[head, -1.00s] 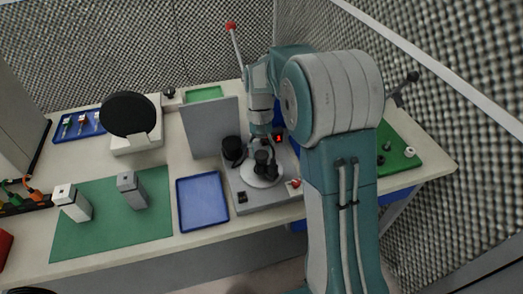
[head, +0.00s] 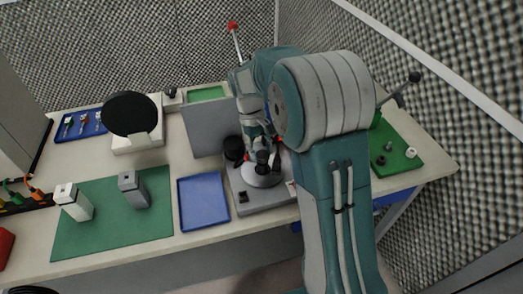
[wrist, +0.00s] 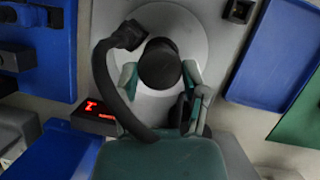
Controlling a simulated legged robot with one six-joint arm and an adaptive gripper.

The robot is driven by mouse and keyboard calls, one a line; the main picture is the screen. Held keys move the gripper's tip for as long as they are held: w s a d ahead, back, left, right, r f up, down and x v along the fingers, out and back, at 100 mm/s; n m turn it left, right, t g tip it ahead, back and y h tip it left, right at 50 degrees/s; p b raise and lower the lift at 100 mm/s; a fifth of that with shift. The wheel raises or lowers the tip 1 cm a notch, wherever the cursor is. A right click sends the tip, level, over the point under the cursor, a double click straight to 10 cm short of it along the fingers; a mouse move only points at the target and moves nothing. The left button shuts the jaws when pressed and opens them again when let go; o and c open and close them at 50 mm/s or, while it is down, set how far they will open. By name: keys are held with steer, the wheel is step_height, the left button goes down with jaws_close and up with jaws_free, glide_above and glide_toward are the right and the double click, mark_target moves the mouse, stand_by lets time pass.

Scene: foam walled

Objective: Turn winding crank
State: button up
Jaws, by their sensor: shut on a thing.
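The winding unit is a grey base (head: 279,199) with a pale round disc (head: 262,179) on top. The disc also shows in the wrist view (wrist: 195,27). A black round knob (wrist: 160,64), seemingly the crank's handle, stands over the disc. My gripper (head: 262,163) is low over the disc. In the wrist view my gripper (wrist: 161,77) has one finger on each side of the knob and is shut on it. A thick black curved piece (wrist: 103,75) passes left of the knob. How the knob joins the disc is hidden.
A grey upright panel (head: 211,128) and a black cylinder (head: 233,148) stand close behind and left of the disc. A small red display (wrist: 97,107) shows in the wrist view.

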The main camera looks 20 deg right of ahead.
steer(key=shift+a+n+t+h, duration=0.15)
steer(key=shift+n+t+h, duration=0.35)
steer(key=shift+n, duration=1.4)
steer(key=shift+a+n+t+h, duration=0.1)
steer(key=shift+n+t+h, duration=0.45)
steer(key=shift+n, duration=1.45)
steer(key=shift+s+n+t+h, duration=0.2)
steer(key=shift+n+t, duration=0.45)
steer(key=shift+n, duration=1.1)
steer(key=shift+s+n+t+h, duration=0.1)
steer(key=shift+n+t+h, duration=0.35)
steer(key=shift+n, duration=1.3)
steer(key=shift+n+t+y, duration=0.3)
steer(key=shift+n+t, duration=0.55)
steer(key=shift+n, duration=1.05)
steer(key=shift+s+n+t+y, duration=0.15)
steer(key=shift+n+t, duration=0.2)
steer(key=shift+n, duration=0.6)
steer(key=shift+n+t+y, duration=0.15)
steer(key=shift+n+t, duration=0.2)
steer(key=shift+n, duration=0.6)
steer(key=shift+d+r+n+t+y, duration=0.1)
steer(key=shift+n+t+y, duration=0.35)
steer(key=shift+n, duration=1.05)
steer(key=shift+d+n+t+y, duration=0.1)
steer(key=shift+n+t+y, duration=0.3)
steer(key=shift+n, duration=1.1)
steer(key=shift+n+y, duration=0.35)
steer(key=shift+n, duration=0.25)
steer(key=o, duration=1.1)
